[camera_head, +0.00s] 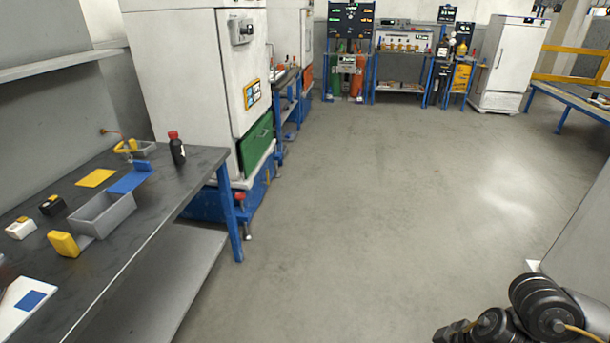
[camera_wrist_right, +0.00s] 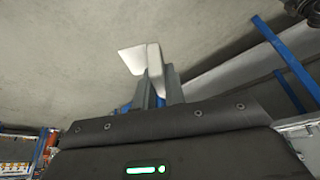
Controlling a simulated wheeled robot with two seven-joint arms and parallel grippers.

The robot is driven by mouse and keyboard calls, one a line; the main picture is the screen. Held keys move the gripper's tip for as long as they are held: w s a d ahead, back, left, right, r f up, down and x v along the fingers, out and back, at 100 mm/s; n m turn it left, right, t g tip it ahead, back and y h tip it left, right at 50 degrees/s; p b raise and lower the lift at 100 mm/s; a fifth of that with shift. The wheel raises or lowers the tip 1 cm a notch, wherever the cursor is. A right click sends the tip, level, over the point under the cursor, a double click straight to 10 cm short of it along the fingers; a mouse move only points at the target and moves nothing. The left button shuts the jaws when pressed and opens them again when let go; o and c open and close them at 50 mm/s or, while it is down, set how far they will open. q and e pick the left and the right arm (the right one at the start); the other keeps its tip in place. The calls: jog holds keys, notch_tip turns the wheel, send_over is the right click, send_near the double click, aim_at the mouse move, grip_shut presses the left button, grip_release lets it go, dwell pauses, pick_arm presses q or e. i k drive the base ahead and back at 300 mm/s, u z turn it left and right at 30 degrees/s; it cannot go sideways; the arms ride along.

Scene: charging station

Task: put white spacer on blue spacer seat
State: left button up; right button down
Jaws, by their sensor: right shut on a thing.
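In the right wrist view my right gripper (camera_wrist_right: 158,80) is shut on a white spacer (camera_wrist_right: 140,59), an angled white piece held at the fingertips above a grey surface. In the head view part of my right arm shows at the lower right; its fingertips cannot be made out. Two blue patches on the dark table could be the blue spacer seat: a blue square (camera_head: 31,300) on a white board at the lower left, and a blue pad (camera_head: 130,181) farther back. I cannot tell which it is. The held spacer is well away from both. My left gripper is not in view.
The dark table (camera_head: 150,215) stands at the left. It bears a grey bin (camera_head: 117,208), a yellow block (camera_head: 64,243), black and white blocks, a yellow pad (camera_head: 95,178) and a red-capped bottle (camera_head: 177,150). A white cabinet (camera_head: 190,80) stands behind. The middle floor is clear.

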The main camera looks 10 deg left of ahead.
aim_at(29, 300)
jog(key=i, duration=1.4)
jog(key=u, duration=3.1)
